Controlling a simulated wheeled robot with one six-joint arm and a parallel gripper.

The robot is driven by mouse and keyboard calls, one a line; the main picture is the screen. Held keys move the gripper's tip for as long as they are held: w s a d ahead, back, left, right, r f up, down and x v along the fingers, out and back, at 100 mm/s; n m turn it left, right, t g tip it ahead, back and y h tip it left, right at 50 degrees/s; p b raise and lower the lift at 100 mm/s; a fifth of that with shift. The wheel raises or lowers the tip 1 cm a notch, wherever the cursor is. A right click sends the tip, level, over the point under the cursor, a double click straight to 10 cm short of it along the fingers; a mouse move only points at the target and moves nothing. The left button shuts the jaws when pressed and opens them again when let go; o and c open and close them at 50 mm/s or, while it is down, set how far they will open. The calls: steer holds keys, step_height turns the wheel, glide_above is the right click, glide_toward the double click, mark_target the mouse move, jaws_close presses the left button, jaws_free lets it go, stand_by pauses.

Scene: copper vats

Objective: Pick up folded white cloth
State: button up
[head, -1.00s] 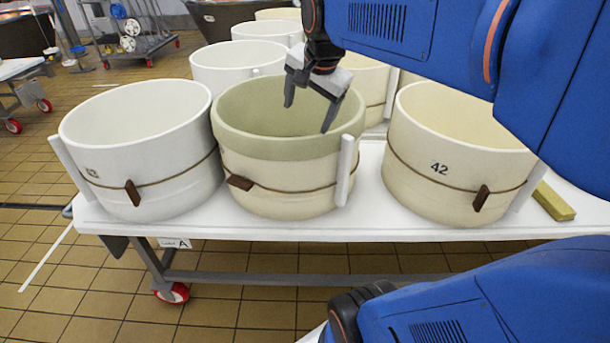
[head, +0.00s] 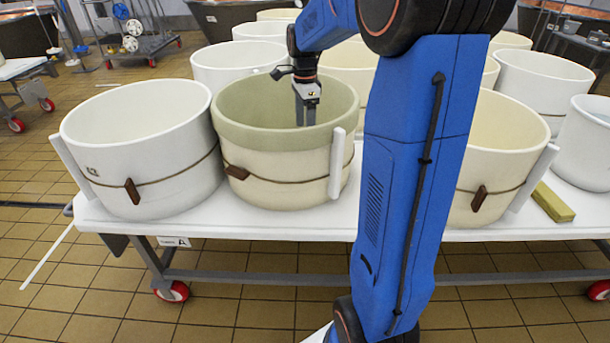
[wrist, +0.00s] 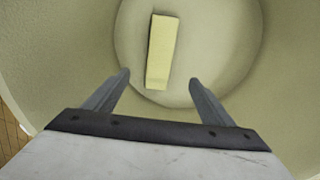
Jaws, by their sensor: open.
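My gripper (head: 306,122) points down inside the middle front tub (head: 285,178), a cream tub with a greenish lining. In the wrist view my gripper (wrist: 159,79) is open, its two fingers apart with nothing between them. A pale yellow-white oblong piece (wrist: 162,50) lies on the tub's round floor, just ahead of and partly between the fingertips. I cannot tell whether it is the folded white cloth. The tub's front wall hides it in the head view. No other thing that looks like a folded white cloth shows.
A white tub (head: 140,165) stands left and another cream tub (head: 480,170) right, partly behind my arm. A yellowish block (head: 553,202) lies on the white table (head: 290,225) near its right front. Several more tubs stand behind. The tub's wall surrounds my gripper.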

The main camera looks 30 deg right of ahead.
step_height(320, 180, down, 12)
steer(key=shift+r, duration=0.1)
steer(key=shift+a+f, duration=0.2)
steer(key=shift+f, duration=2.55)
steer(key=shift+w, duration=0.1)
steer(key=c, duration=1.3)
